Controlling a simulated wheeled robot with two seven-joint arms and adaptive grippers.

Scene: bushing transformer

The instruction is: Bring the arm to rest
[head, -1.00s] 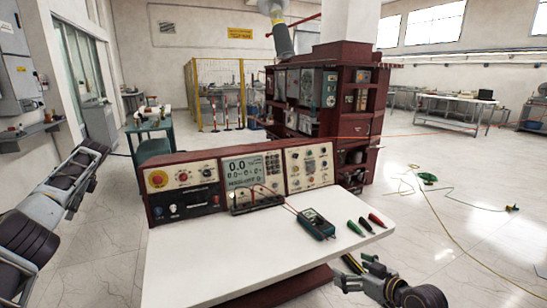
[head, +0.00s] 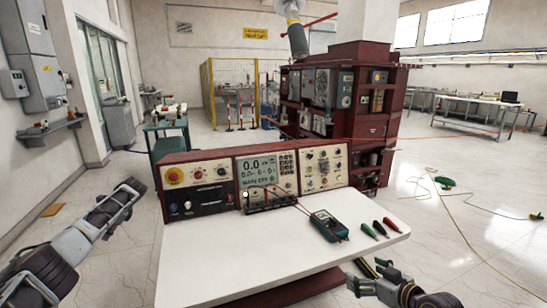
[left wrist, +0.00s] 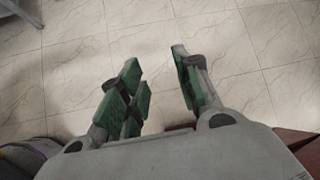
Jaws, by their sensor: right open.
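My left arm comes in from the left in the head view, with its dark gripper end (head: 126,192) beside the red test console (head: 250,180), clear of it. In the left wrist view my left gripper (left wrist: 160,75) has its green-padded fingers spread, with only floor tiles between them. My right gripper (head: 362,279) is open at the front right edge of the white table (head: 220,262). A dark, yellow-edged piece (head: 367,268) lies right beside its fingers; whether they touch it I cannot tell.
A green multimeter (head: 328,226) with leads lies on the table. Green (head: 368,231), black (head: 380,227) and red (head: 392,225) clips lie right of it. A red cabinet (head: 345,110) stands behind. A yellow cable (head: 460,230) crosses the floor at right. Floor left of the table is mostly clear.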

